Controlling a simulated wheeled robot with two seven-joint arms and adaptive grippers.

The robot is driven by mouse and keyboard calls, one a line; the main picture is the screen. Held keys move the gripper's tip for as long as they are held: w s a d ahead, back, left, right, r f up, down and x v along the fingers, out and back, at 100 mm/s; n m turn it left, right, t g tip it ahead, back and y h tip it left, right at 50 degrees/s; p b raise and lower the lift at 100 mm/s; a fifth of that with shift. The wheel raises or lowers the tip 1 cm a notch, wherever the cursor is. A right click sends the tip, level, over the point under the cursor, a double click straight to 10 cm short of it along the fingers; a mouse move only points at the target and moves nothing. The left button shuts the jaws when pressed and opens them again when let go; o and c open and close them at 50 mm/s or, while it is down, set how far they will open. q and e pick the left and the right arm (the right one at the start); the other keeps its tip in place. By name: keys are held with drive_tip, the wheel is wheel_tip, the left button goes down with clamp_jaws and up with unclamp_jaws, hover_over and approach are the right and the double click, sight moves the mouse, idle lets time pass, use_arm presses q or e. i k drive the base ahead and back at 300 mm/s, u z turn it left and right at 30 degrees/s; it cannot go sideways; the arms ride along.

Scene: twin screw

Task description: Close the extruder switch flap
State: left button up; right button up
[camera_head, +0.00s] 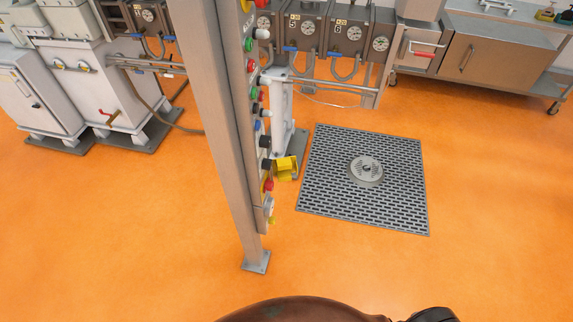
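A yellow flap (286,168) sticks out to the right from the low part of a narrow control panel (263,205) on a grey metal post (227,130). It stands away from the panel face, beside a black knob (265,164) and above a red button (268,185). The switch behind the flap cannot be made out. Neither of my grippers can be made out; only dark rounded parts show at the bottom edge.
The post's foot (256,262) stands on the orange floor (130,240). A grey drain grate (330,200) lies to the right of the panel. Machine units with gauges (345,35) and a steel cabinet (495,55) stand behind. The floor in front is clear.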

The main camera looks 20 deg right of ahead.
sight(282, 167)
drive_tip(key=u, duration=0.05)
drive_tip(key=k, duration=0.5)
drive_tip(key=z, duration=0.65)
drive_tip(key=i, duration=1.75)
drive_tip(key=u, duration=0.6)
